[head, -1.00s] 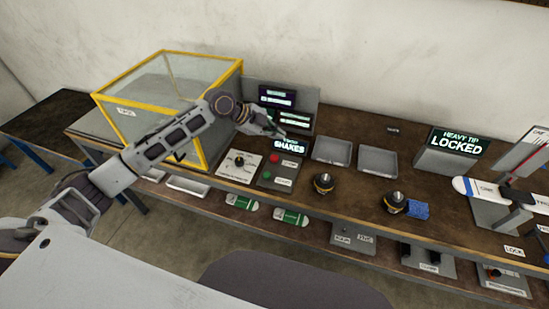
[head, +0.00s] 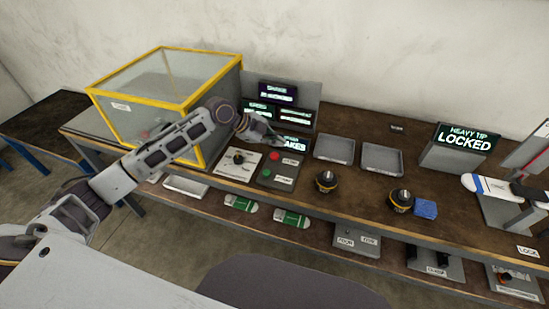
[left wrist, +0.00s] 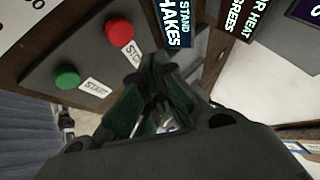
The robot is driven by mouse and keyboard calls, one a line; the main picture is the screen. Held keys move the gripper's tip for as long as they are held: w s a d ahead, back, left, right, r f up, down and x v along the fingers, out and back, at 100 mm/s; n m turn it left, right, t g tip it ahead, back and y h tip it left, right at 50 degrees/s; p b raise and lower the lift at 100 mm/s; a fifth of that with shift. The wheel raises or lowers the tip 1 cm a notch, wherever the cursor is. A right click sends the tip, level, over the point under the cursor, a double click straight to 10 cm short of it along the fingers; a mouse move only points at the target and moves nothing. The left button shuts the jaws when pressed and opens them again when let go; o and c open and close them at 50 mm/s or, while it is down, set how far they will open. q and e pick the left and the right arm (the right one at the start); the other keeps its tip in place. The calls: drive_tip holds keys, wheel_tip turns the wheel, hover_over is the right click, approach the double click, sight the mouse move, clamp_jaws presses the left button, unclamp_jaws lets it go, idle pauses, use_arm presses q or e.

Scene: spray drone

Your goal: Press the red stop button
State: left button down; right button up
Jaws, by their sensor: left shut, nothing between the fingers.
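The red stop button (head: 275,156) sits on a dark grey control box on the bench, above a green start button (head: 266,172). In the left wrist view the red button (left wrist: 119,32) is at the upper left, beside a label, with the green button (left wrist: 67,77) lower left. My left gripper (head: 279,141) is shut and empty, just above and behind the red button in the head view, in front of the small lit display. It appears apart from the button. In the left wrist view its dark fingers (left wrist: 150,108) are together. My right gripper is not in view.
A yellow-framed clear box (head: 165,90) stands left of the controls. A dial panel (head: 236,163) is beside the button box. Grey trays (head: 334,149) and two black-and-yellow knobbed parts (head: 326,181) lie to the right. Lit displays (head: 278,93) stand behind.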

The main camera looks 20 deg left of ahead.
sight(275, 157)
use_arm(q)
drive_tip(key=shift+f, duration=0.4)
drive_tip(key=shift+f+b, duration=0.5)
drive_tip(key=shift+f, duration=0.75)
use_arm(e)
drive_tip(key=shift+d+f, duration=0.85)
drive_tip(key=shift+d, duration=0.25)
use_arm(q)
drive_tip(key=shift+f+b, duration=0.45)
drive_tip(key=shift+f, duration=0.55)
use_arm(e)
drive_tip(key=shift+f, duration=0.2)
use_arm(q)
drive_tip(key=shift+r, duration=0.15)
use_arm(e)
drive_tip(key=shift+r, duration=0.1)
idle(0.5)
use_arm(q)
drive_tip(key=shift+r+p, duration=0.8)
drive_tip(key=shift+r, duration=0.05)
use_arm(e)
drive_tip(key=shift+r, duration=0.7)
use_arm(q)
drive_tip(key=shift+r+p, duration=1.95)
drive_tip(key=shift+r, duration=0.6)
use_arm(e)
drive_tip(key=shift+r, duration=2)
